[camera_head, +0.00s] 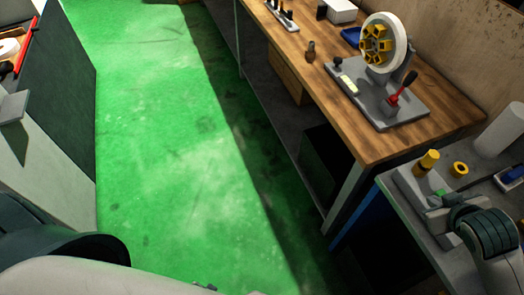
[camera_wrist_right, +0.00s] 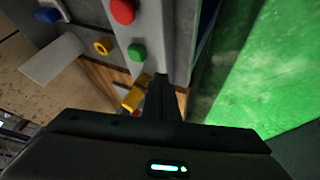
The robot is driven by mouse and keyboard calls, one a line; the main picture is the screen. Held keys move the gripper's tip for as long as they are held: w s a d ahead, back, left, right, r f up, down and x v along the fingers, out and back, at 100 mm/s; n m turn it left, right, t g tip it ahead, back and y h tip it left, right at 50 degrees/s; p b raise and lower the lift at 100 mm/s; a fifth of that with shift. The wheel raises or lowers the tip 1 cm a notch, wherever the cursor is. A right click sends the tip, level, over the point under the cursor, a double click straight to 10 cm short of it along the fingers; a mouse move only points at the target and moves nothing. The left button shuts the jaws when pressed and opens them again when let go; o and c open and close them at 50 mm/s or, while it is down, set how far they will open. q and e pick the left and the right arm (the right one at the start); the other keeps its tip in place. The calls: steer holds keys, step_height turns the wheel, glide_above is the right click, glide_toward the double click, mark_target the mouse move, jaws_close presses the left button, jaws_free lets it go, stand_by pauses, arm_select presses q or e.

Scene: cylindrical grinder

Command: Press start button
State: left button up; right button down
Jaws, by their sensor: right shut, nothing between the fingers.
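A green button (camera_wrist_right: 136,52) and a larger red button (camera_wrist_right: 122,10) sit on a grey control box (camera_wrist_right: 155,25) in the right wrist view. In the head view, the green button (camera_head: 440,193) shows on the grey box (camera_head: 409,186) at the lower right; the red one is hidden behind my right arm. My right gripper (camera_head: 449,199) is shut and empty, close beside the green button. In the right wrist view its dark fingers (camera_wrist_right: 160,80) point at the box, just right of and below the green button. I cannot tell if they touch the box. My left gripper is out of view.
A yellow cylinder (camera_head: 427,162) and a yellow ring (camera_head: 460,169) stand beside the box on a grey bench (camera_head: 391,183). A white cylinder (camera_head: 501,130) is at the right. A wooden workbench (camera_head: 440,112) behind carries a fixture with a white wheel (camera_head: 397,40). The green floor (camera_head: 170,130) is clear.

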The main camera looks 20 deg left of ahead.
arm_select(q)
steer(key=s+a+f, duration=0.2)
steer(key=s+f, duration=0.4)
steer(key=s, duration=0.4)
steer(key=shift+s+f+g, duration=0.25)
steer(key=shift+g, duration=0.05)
arm_select(e)
steer(key=w+d+r+t+h, duration=0.1)
steer(key=w+d+r, duration=0.4)
steer(key=w+r, duration=0.1)
steer(key=shift+d+r+n, duration=0.25)
steer(key=shift+r+n, duration=0.05)
steer(key=shift+r, duration=0.45)
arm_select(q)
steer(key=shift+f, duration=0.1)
arm_select(e)
steer(key=shift+f, duration=0.1)
step_height(320, 180, down, 6)
steer(key=b, duration=0.8)
steer(key=shift+f, duration=0.15)
arm_select(q)
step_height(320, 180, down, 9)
steer(key=shift+b, duration=0.45)
arm_select(e)
steer(key=shift+f, duration=1.15)
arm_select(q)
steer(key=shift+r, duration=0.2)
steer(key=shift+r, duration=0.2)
arm_select(e)
steer(key=shift+f, duration=0.35)
